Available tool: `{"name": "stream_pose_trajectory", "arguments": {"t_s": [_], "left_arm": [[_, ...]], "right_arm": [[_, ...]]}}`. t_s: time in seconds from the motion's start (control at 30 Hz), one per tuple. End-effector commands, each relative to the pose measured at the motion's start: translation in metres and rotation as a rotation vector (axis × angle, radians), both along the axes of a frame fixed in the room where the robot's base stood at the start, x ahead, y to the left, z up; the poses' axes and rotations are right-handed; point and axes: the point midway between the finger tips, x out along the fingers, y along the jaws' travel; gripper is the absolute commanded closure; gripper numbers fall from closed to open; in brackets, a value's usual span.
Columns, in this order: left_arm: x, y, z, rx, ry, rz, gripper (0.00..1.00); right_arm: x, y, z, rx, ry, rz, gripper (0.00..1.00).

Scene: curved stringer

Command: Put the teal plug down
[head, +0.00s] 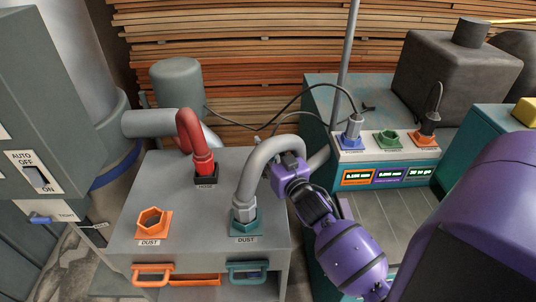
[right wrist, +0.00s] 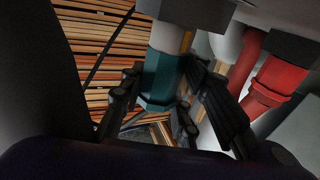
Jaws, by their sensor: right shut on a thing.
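The teal plug (right wrist: 163,80) shows in the right wrist view between the black fingers of my right gripper (right wrist: 160,105), with a grey fitting above it. In the head view my purple right gripper (head: 288,172) is shut beside the end of a grey curved hose (head: 262,157), and the plug is hidden there. The hose rises from a teal hexagonal dust port (head: 245,228) on the grey cabinet top and arches over to the gripper. My left gripper is not in view.
An empty orange dust port (head: 153,222) and a red hose (head: 202,160) in a black base stand on the grey cabinet (head: 195,250). Orange and teal handles are on its front. At right, a teal machine carries blue, green and orange sockets (head: 388,140) with cables.

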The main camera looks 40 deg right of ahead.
Motion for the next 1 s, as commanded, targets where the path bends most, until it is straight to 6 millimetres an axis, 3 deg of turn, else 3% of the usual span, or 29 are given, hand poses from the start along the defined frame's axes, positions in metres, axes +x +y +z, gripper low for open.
{"name": "stream_pose_trajectory", "arguments": {"t_s": [0.03,0.1,0.47,0.5,0.63,1.0], "left_arm": [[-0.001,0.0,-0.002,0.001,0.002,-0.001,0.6],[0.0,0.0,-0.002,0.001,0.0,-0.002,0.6],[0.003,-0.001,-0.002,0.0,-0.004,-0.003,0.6],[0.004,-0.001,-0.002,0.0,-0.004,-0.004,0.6],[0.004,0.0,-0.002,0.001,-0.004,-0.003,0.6],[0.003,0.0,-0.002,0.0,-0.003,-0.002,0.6]], "right_arm": [[-0.001,0.0,-0.012,0.004,0.004,-0.001,0.99],[-0.001,0.0,-0.018,0.001,0.003,0.0,0.99],[-0.001,0.001,-0.021,0.001,0.001,0.001,0.99],[-0.001,0.001,-0.022,0.001,0.003,0.0,0.69],[-0.001,0.001,-0.021,0.001,0.002,0.001,0.52],[-0.001,0.001,-0.016,0.0,0.0,0.001,0.52]]}}
